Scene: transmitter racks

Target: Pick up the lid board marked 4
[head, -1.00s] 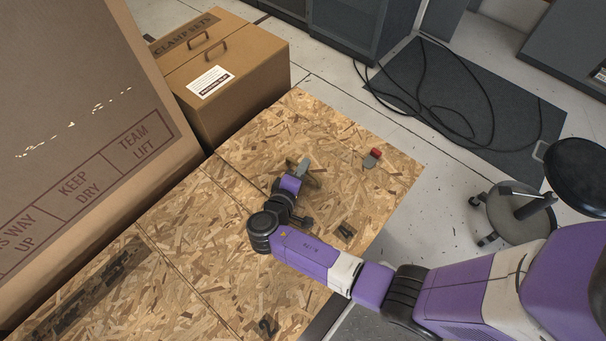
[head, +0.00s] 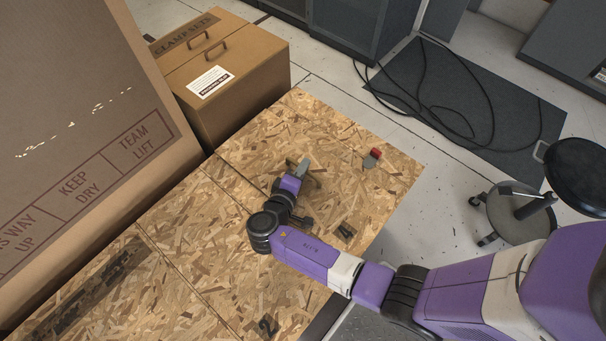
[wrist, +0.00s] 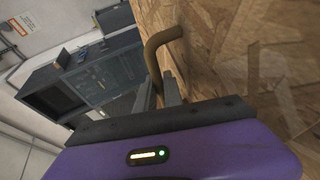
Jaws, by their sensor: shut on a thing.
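The lid board (head: 385,195) is a speckled wood-chip panel at the far end of a row of such panels. A dark stencilled mark (head: 346,231) on it is probably the 4, but it is too small to read surely. My gripper (head: 304,167) is low over this board. In the wrist view my gripper (wrist: 158,92) is shut on a bent brown handle (wrist: 162,44) standing off the wood surface. My fingers hide part of the handle. I cannot tell any gap beneath the board.
A red-and-grey item (head: 373,157) lies on the board near its far right edge. A clamp-sets carton (head: 240,95) and a large carton (head: 75,110) stand along the left. Another panel bears a dark 2 (head: 268,325). A stool (head: 520,210) stands right on open floor.

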